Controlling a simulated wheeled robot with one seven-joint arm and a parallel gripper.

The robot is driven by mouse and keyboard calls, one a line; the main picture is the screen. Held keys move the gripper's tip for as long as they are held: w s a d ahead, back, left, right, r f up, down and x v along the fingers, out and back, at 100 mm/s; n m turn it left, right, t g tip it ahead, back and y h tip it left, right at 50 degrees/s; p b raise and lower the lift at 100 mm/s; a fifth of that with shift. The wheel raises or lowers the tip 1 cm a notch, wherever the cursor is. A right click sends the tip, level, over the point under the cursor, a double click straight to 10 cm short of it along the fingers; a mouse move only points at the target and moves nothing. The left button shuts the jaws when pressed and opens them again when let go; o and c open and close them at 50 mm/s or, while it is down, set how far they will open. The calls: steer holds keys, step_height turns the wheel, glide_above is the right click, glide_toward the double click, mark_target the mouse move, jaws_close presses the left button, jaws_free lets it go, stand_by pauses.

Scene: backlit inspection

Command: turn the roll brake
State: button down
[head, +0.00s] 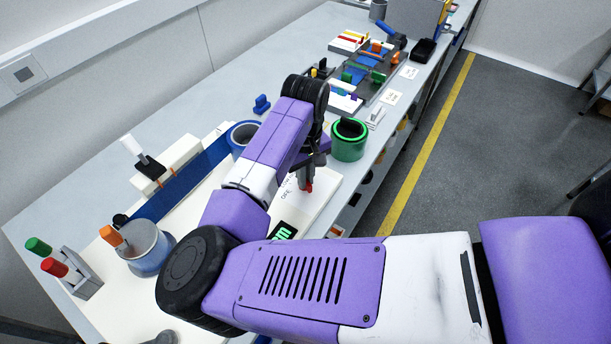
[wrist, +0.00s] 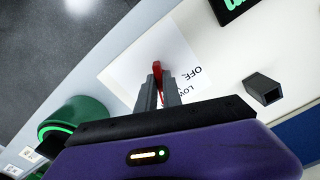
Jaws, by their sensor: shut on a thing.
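The roll brake shows as a red handle (wrist: 158,68) beside a white panel printed with "OFF" and "LOW". My gripper (wrist: 158,88) is shut on this red handle in the wrist view, with one grey finger on each side. Its lower part and mount are hidden by the fingers. In the head view my gripper (head: 307,172) points down over the front edge of the white panel (head: 322,196), and a small red tip (head: 309,187) shows below it.
A green-rimmed pot (head: 348,140) stands right of my gripper, close to it. A blue-rimmed container (head: 238,133) is behind my arm. A dark display with green marks (head: 283,231) lies nearer. Open floor lies right.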

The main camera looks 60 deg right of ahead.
steer(key=m+p, duration=0.1)
steer(key=m, duration=0.2)
steer(key=shift+a+r+m, duration=0.1)
steer(key=shift+m, duration=0.2)
steer(key=shift+w+m, duration=0.1)
steer(key=shift+m, duration=1.7)
steer(key=c, duration=1.5)
jaws_free()
steer(key=shift+a+r+b, duration=0.1)
steer(key=shift+r+b, duration=0.25)
steer(key=shift+r, duration=3.5)
